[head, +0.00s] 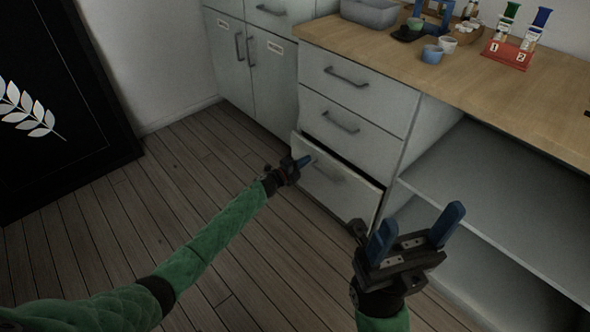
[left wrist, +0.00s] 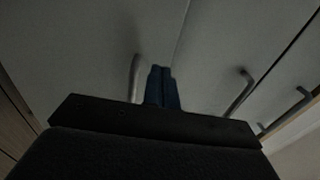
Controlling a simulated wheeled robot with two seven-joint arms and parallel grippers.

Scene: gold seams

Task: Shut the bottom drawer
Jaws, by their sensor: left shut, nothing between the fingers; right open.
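The bottom drawer (head: 346,190) is the lowest of three in the grey cabinet and stands out a little, with a dark gap along its top edge. Its bar handle (head: 328,171) is on its front. My left gripper (head: 303,161) is shut and empty, with its blue fingertips at the upper left part of the drawer front; I cannot tell whether they touch it. In the left wrist view the shut blue fingers (left wrist: 162,88) point at grey fronts with bar handles. My right gripper (head: 416,236) is open and empty, in front of the open shelf unit.
The middle drawer (head: 350,122) and top drawer (head: 358,82) are shut. The wooden worktop (head: 400,62) holds a grey bin (head: 369,12), cups and a red numbered rack (head: 508,54). Open shelves (head: 490,180) are at the right. The plank floor at the left is clear.

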